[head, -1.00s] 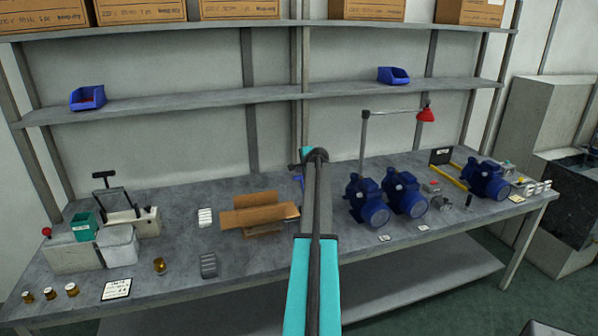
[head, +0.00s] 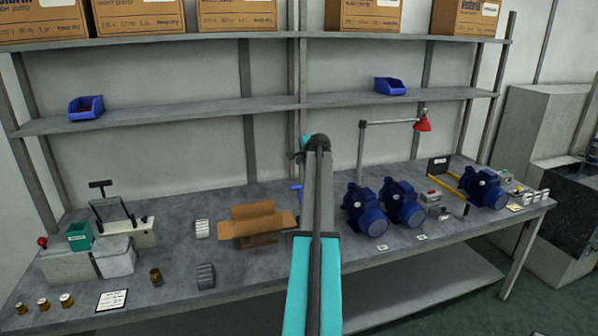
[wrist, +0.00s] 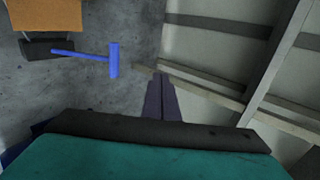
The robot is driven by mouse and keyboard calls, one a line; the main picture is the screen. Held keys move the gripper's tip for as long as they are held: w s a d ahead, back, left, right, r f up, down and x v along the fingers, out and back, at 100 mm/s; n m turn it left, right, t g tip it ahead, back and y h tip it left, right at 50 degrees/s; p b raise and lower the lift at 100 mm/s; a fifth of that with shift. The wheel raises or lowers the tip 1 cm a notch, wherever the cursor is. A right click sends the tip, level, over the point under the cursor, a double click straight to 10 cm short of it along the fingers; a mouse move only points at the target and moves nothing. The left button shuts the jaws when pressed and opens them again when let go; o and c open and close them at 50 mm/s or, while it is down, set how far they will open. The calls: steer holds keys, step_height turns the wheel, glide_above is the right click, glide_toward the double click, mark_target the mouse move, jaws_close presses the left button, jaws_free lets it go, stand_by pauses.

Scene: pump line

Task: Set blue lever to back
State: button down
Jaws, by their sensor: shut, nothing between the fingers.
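The blue lever (wrist: 88,54) shows in the wrist view at upper left, a thin rod with a crossbar handle (wrist: 115,60) at its right end. Its left end meets a dark block (wrist: 42,47). In the head view only a small part of the blue lever (head: 297,190) shows, just left of my arm, which hides the rest. My gripper (wrist: 158,80) is in the middle of the wrist view, its dark fingers together and empty. The fingers appear to the right of the handle in the picture, apart from it. In the head view the gripper is hidden behind my arm.
An open cardboard box (head: 254,216) stands left of the lever on the grey bench (head: 215,262). Blue pumps (head: 364,208) stand to the right, below a red lamp (head: 422,124). Shelf uprights (wrist: 205,84) and a wall lie to the right in the wrist view.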

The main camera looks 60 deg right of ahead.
steer(key=shift+a+r+b, duration=0.1)
steer(key=shift+r+b, duration=0.3)
steer(key=shift+r, duration=1.55)
steer(key=shift+s+f, duration=0.1)
